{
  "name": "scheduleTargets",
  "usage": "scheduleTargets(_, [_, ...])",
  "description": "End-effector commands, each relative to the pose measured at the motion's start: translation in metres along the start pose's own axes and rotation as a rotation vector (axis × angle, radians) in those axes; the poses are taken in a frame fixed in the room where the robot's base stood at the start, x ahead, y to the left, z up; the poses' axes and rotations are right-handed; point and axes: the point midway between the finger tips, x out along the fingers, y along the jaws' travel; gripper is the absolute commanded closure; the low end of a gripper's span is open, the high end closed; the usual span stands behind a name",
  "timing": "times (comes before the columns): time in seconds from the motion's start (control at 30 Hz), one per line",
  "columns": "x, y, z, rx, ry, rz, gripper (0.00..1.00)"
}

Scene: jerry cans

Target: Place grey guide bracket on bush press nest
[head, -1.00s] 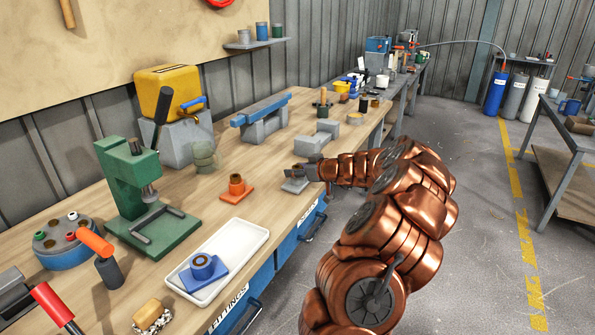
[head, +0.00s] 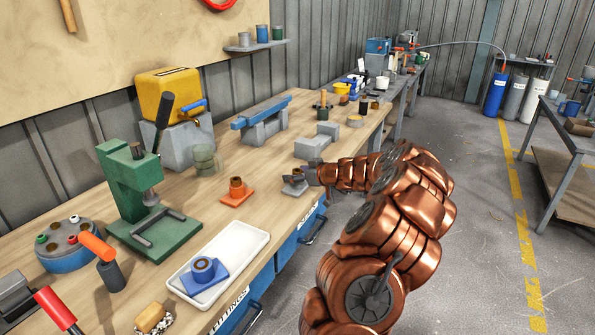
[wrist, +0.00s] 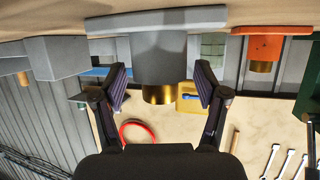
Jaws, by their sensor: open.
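The grey guide bracket (head: 292,188) stands on the bench near its front edge, a grey plate with an upright boss and a brass-coloured bush. In the wrist view the bracket (wrist: 159,58) appears inverted, its boss and brass bush between my finger pads. My gripper (head: 298,172) is open at the bracket; in the wrist view its two fingers (wrist: 160,88) are apart with visible gaps on both sides of the boss. The green bush press (head: 128,185) stands to the left. Its nest, a grey U-shaped rail (head: 158,229), is on the base below the ram and looks empty.
An orange bracket (head: 237,191) stands between the press and my gripper. A white tray (head: 250,243) holds a blue bracket (head: 204,275). Grey blocks (head: 316,143) lie behind my gripper. A round turret (head: 65,255) and upright handles are at the left.

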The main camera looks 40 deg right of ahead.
Motion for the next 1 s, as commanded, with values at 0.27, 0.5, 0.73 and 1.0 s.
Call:
scheduleTargets(0.27, [-0.028, 0.000, 0.001, 0.000, 0.004, 0.000, 0.27])
scheduleTargets(0.5, [-0.059, 0.001, 0.001, 0.000, 0.004, 0.001, 0.27])
scheduleTargets(0.73, [-0.076, 0.001, 0.001, 0.000, 0.000, 0.001, 0.27])
scheduleTargets(1.0, [-0.077, -0.003, -0.001, 0.000, -0.001, -0.007, 0.27])
